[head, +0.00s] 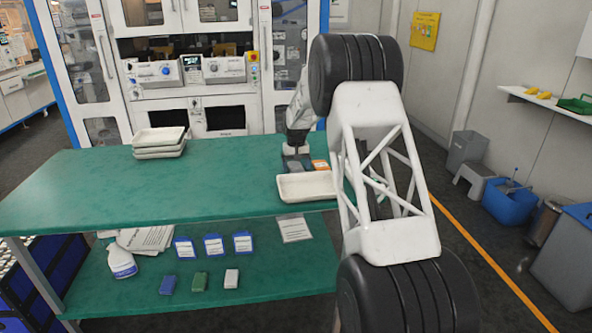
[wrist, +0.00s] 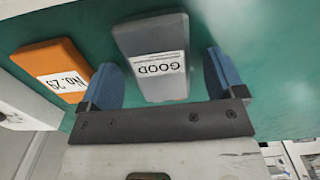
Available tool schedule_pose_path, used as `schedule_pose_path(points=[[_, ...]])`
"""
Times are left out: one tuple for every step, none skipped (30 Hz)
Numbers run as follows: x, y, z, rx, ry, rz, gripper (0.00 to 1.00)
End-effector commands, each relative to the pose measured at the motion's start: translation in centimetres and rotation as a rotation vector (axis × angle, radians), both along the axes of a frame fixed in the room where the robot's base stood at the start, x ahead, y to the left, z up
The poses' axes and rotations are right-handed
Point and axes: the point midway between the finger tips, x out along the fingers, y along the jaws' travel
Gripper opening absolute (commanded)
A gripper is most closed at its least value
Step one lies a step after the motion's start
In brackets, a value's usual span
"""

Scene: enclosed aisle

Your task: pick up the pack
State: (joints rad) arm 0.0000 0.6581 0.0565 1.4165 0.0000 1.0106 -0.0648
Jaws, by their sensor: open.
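A grey pack (wrist: 152,40) with a white label reading "GOOD" lies on the green table (wrist: 205,18). An orange pack (wrist: 58,58) labelled "NO. 29" lies to its left in the wrist view, and shows as an orange patch beside my gripper in the head view (head: 320,165). My gripper (wrist: 162,78) is open, with one blue finger on each side of the grey pack's near part. A gap shows at both fingers. In the head view, my gripper (head: 297,161) is over the table's far right part, and my arm hides some of that area.
A white tray (head: 306,187) lies just in front of the gripper. Stacked trays (head: 160,142) stand at the table's far left. The lower shelf holds a spray bottle (head: 121,260), papers and several small packs. The table's middle is clear.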

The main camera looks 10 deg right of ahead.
Motion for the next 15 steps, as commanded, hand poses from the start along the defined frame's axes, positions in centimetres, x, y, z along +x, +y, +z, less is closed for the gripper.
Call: schedule_pose_path(points=[[0.0, 0.01, 0.02, 0.0, 0.0, 0.0, 0.88], [0.0, 0.01, 0.02, 0.0, 0.0, 0.0, 0.88], [0.0, 0.01, 0.02, 0.0, 0.0, 0.0, 0.88], [0.0, 0.01, 0.03, 0.0, 0.0, 0.0, 0.88], [0.0, 0.01, 0.03, 0.0, 0.0, 0.0, 0.88], [-0.01, 0.01, 0.03, 0.0, 0.0, 0.0, 0.88], [-0.01, 0.01, 0.03, 0.0, 0.0, 0.0, 0.88], [-0.01, 0.01, 0.03, 0.0, 0.0, 0.0, 0.88], [-0.01, 0.01, 0.03, 0.0, 0.0, 0.0, 0.88], [-0.01, 0.01, 0.04, 0.0, 0.0, 0.0, 0.88], [-0.01, 0.01, 0.04, 0.0, 0.0, 0.0, 0.88], [-0.01, 0.01, 0.04, 0.0, 0.0, 0.0, 0.88], [-0.01, 0.01, 0.04, 0.0, 0.0, 0.0, 0.85], [-0.01, 0.01, 0.05, 0.0, 0.0, 0.0, 0.81], [-0.01, 0.01, 0.05, 0.0, 0.0, 0.0, 0.74]])
